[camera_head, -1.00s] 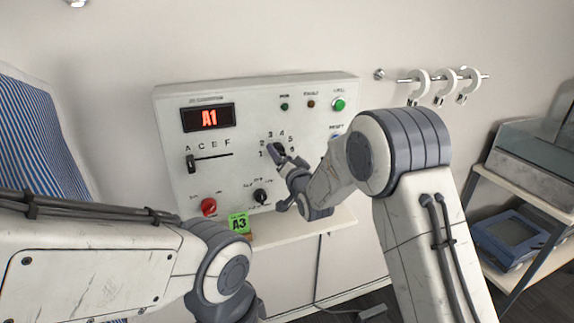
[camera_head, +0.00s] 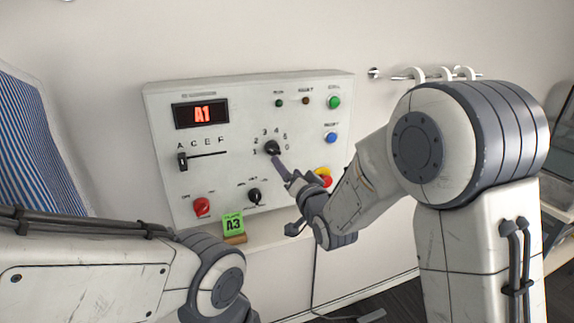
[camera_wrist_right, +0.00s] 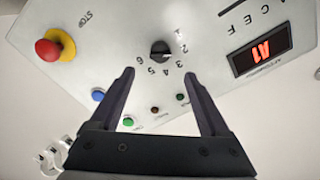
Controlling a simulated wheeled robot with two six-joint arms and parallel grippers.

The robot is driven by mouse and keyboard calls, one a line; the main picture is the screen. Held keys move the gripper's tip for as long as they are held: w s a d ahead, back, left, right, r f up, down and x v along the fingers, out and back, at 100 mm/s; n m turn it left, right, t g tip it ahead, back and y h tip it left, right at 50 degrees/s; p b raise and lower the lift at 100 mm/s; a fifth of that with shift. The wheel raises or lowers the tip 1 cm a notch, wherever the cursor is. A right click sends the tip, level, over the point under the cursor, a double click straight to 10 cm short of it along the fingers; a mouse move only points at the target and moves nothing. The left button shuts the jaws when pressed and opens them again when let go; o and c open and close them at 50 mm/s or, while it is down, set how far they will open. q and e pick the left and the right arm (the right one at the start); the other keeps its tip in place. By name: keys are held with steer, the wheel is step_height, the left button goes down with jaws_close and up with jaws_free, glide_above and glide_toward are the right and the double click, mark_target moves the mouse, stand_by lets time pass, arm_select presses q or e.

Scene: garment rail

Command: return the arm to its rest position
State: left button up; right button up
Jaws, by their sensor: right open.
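My right gripper (camera_head: 283,195) is open, in front of the white control panel (camera_head: 225,175). Its upper finger shows just below the black numbered dial (camera_head: 272,148). In the right wrist view, the two dark fingers of my right gripper (camera_wrist_right: 160,76) are spread with nothing between them. The dial (camera_wrist_right: 160,50) shows beyond the fingertips, apart from them. The red display (camera_head: 201,114) reads A1. My left arm crosses the lower left, and its gripper is out of the picture.
A green A3 card (camera_head: 233,225) stands on the ledge below the panel. A red emergency button (camera_wrist_right: 48,50) with a yellow collar is on the panel. A wall rail (camera_head: 402,78) with white rings is at the upper right. Striped blue cloth (camera_head: 32,150) hangs at left.

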steer(key=s+a+f+n+g, duration=0.4)
steer(key=s+f+g, duration=0.15)
steer(key=s, duration=0.35)
steer(key=s+d+f+n+g+h, duration=0.1)
steer(key=s+f+n+g, duration=0.1)
steer(key=s, duration=0.8)
steer(key=s+d+f+n+g+h, duration=0.1)
steer(key=s+g, duration=0.4)
steer(key=s, duration=0.5)
steer(key=s+d+f+n+g+h, duration=0.2)
steer(key=s+d+n+g, duration=0.1)
steer(key=s, duration=0.7)
steer(key=shift+d+f+n+g+h, duration=0.2)
steer(key=shift+f+n+g+h, duration=0.15)
steer(key=shift+n+g, duration=0.5)
